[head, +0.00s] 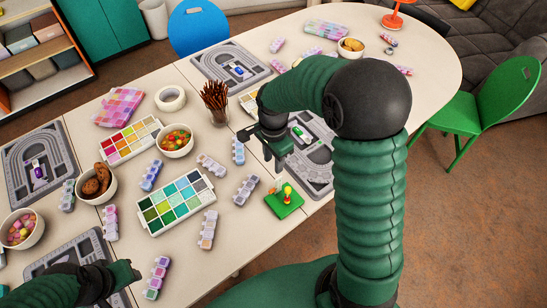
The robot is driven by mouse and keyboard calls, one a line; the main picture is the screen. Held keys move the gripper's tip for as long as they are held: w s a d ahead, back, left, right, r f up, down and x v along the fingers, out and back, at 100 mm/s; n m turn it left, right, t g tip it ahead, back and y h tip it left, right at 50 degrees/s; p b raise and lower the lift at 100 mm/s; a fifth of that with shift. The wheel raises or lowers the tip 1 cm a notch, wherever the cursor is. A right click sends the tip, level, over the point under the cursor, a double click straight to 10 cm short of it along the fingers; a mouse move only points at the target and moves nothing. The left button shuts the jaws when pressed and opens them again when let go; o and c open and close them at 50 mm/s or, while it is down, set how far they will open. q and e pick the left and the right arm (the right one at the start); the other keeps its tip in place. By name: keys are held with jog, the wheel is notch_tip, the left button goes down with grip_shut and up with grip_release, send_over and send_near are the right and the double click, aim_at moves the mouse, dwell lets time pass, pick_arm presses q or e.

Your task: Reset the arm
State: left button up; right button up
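My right arm comes in from the right and bends over the table. Its gripper (279,170) points down just above and behind a small green board (284,207) near the table's front edge. Small yellow and red beads (288,193) stand on that board. The gripper appears apart from the beads; its fingertips are too small to tell whether they are open or shut. My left gripper (125,276) is at the lower left, low over the front of the table, partly seen, with its finger opening unclear.
Paint-like colour trays (175,203), bowls of sweets (175,141) and cookies (97,183), pencils in a cup (216,100), grey track boards (231,65) and several small bead boxes crowd the table. A green chair (490,108) and a blue chair (199,27) stand around it.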

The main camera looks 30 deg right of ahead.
jog(key=s+a+n+t, duration=0.2)
jog(key=s+a+n, duration=0.5)
jog(key=n, duration=1)
jog(key=shift+s+a+r+t, duration=0.2)
jog(key=shift+s+r+t, duration=0.1)
jog(key=shift+s, duration=0.9)
jog(key=shift+s, duration=0.1)
jog(key=shift+a, duration=0.15)
